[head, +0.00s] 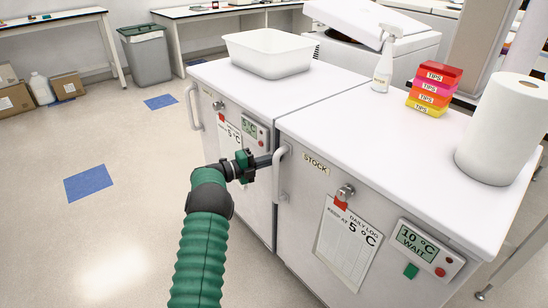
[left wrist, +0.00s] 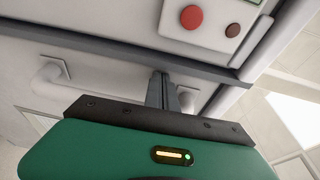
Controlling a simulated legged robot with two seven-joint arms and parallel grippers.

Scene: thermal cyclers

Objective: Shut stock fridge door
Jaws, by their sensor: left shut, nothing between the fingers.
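The stock fridge (head: 308,205) is the right-hand white unit, labelled STOCK, with a daily log sheet (head: 347,243) and a display reading 10 °C WAIT (head: 416,246). Its door looks close to the body; I cannot tell whether a small gap remains. Its upright white handle (head: 282,178) is at the door's left edge. My left gripper (head: 268,160) is shut and empty, its fingertips at the upper part of this handle. In the left wrist view the closed fingers (left wrist: 162,90) overlap a white handle (left wrist: 48,78); contact is unclear. My right gripper is not in view.
A second white fridge (head: 262,195) stands directly left, with its own handle (head: 193,105). On top are a white tub (head: 270,66), spray bottle (head: 382,70), tip boxes (head: 434,90) and paper roll (head: 502,130).

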